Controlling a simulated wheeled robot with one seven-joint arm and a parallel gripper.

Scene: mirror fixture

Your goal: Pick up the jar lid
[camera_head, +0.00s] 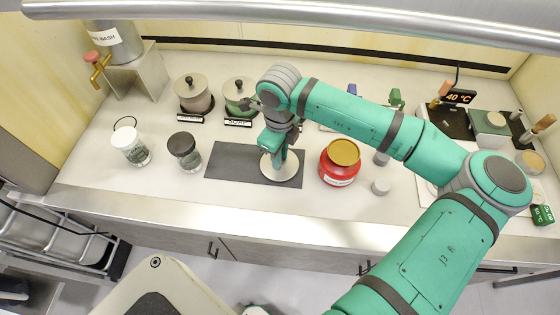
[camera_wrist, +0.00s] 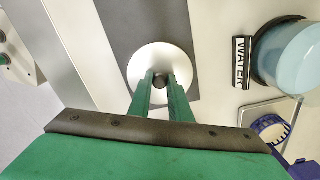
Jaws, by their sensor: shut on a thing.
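The jar lid (camera_head: 283,179) is a pale round disc with a small dark knob. It is over the dark mat (camera_head: 228,164) at the middle of the counter, and in the wrist view the disc (camera_wrist: 146,64) is seen from above. My gripper (camera_head: 277,160) points down at it. In the wrist view my two green fingers (camera_wrist: 161,82) are shut on the dark knob at the disc's centre. The disc looks level; I cannot tell whether it touches the mat.
A red jar with a gold top (camera_head: 340,164) stands close right of the mat. A blue jar (camera_wrist: 292,52) labelled WATER is right in the wrist view.

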